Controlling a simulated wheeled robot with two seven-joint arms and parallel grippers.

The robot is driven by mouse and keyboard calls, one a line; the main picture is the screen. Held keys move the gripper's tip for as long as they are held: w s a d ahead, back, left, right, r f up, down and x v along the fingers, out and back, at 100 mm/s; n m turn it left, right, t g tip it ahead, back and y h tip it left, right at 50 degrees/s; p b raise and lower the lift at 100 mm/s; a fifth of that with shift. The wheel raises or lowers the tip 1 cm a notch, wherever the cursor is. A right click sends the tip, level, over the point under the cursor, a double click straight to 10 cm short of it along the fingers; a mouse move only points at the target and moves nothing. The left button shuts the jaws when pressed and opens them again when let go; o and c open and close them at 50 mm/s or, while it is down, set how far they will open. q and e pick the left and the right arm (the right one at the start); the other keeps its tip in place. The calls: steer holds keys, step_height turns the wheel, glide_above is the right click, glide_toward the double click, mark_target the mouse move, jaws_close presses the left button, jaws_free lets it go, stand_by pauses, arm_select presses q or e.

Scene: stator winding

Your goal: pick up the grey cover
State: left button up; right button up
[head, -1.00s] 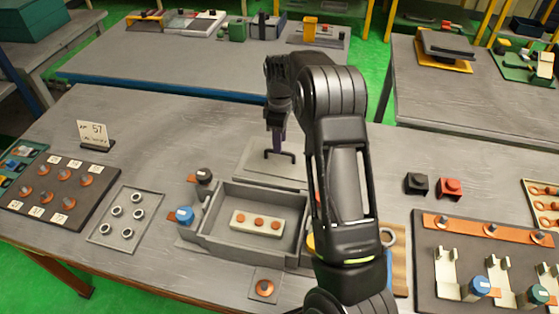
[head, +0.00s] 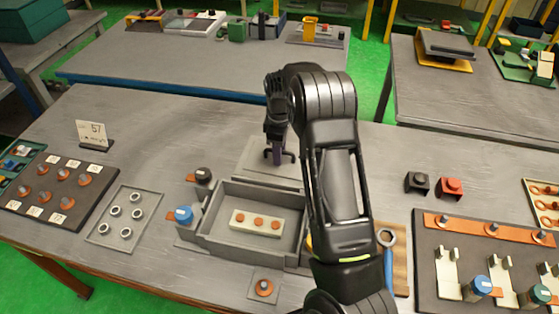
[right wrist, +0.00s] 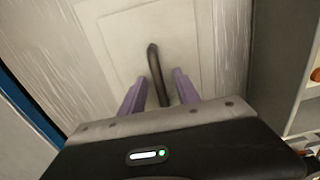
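The grey cover (head: 254,158) lies flat on the table behind the grey open box (head: 214,233). In the right wrist view the cover (right wrist: 118,40) has a dark bar handle (right wrist: 154,65). My right gripper (head: 279,154) is down over the cover's handle. In the right wrist view its two purple fingers (right wrist: 158,92) are apart, one on each side of the handle, with gaps visible. The gripper and arm hide part of the cover in the head view. My left gripper is not in view.
The box holds a pale block with orange round parts (head: 257,223). Left of it are a blue-capped part (head: 184,215) and a tray of rings (head: 125,214). A black block (head: 417,182) and a red block (head: 450,187) stand right.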

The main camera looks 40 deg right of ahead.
steer(key=shift+c, duration=0.2)
jaws_close()
stand_by(0.3)
stand_by(1.1)
